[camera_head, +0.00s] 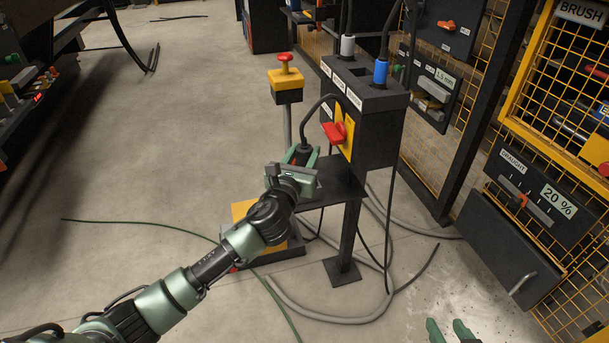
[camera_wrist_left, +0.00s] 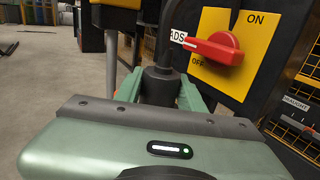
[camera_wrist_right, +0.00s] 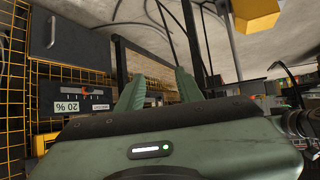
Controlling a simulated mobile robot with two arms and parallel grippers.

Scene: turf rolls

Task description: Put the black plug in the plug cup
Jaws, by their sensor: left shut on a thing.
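My left gripper (camera_head: 303,158) is shut on the black plug (camera_head: 302,152), in front of the switch box and above the small black shelf (camera_head: 340,182). A black cable arcs from the plug up towards the box. In the left wrist view the black plug (camera_wrist_left: 160,85) stands roughly upright between the green fingers (camera_wrist_left: 158,92). I cannot make out the plug cup in any view. My right gripper (camera_head: 450,330) is at the bottom edge of the head view, open and empty, its fingers also apart in the right wrist view (camera_wrist_right: 158,92).
The dark switch box (camera_head: 372,130) carries a red rotary handle (camera_head: 333,132) on a yellow plate, close to my left gripper. A grey plug (camera_head: 347,45) and a blue plug (camera_head: 381,72) stand on its top. A red button post (camera_head: 285,80) is behind. Loose hose (camera_head: 350,319) lies on the floor.

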